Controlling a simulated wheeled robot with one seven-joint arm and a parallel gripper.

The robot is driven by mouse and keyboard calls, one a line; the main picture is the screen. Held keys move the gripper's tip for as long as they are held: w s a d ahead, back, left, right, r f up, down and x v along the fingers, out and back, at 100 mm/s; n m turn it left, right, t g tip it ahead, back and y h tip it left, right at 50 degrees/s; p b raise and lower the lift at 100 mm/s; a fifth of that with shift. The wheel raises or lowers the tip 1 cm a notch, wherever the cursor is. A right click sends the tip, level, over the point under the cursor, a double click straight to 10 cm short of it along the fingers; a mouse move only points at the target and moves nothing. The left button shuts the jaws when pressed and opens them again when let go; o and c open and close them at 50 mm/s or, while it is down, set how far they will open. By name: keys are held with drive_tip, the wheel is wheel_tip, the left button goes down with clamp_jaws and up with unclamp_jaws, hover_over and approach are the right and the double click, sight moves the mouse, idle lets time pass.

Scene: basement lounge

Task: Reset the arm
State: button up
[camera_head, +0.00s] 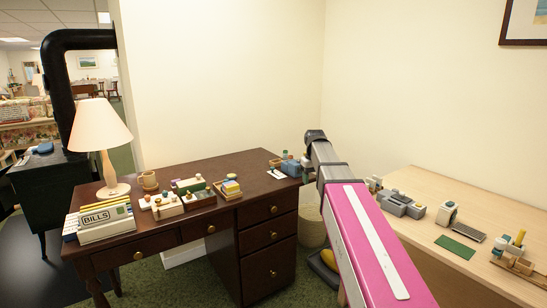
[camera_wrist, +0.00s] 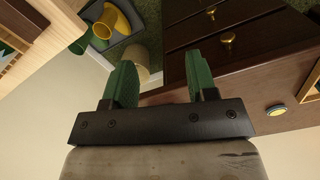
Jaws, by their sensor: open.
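My gripper (camera_wrist: 160,82) shows in the wrist view with two green fingers spread wide apart. It is open, with nothing between the fingers. In the head view my pink and grey arm reaches forward from the lower right toward the gap between the dark desk (camera_head: 175,223) and the light wooden table (camera_head: 480,208). In the wrist view the desk's drawers (camera_wrist: 220,22) lie beyond the fingers, and the picture is turned over.
The desk bears a lamp (camera_head: 102,135), a mug (camera_head: 149,179), a bills box (camera_head: 105,222) and small trays. The light table carries a grey device (camera_head: 402,204) and a green mat (camera_head: 455,247). A wicker basket (camera_head: 311,228) and a dark bin (camera_head: 324,268) stand between them.

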drive_tip(key=s+d+f+m, duration=0.2)
drive_tip(key=s+f+m, duration=0.1)
drive_tip(key=s+f, duration=2)
wheel_tip(320, 180, down, 4)
drive_tip(key=shift+s+d+r, duration=0.25)
drive_tip(key=shift+s+d, duration=0.1)
drive_tip(key=shift+w, duration=0.1)
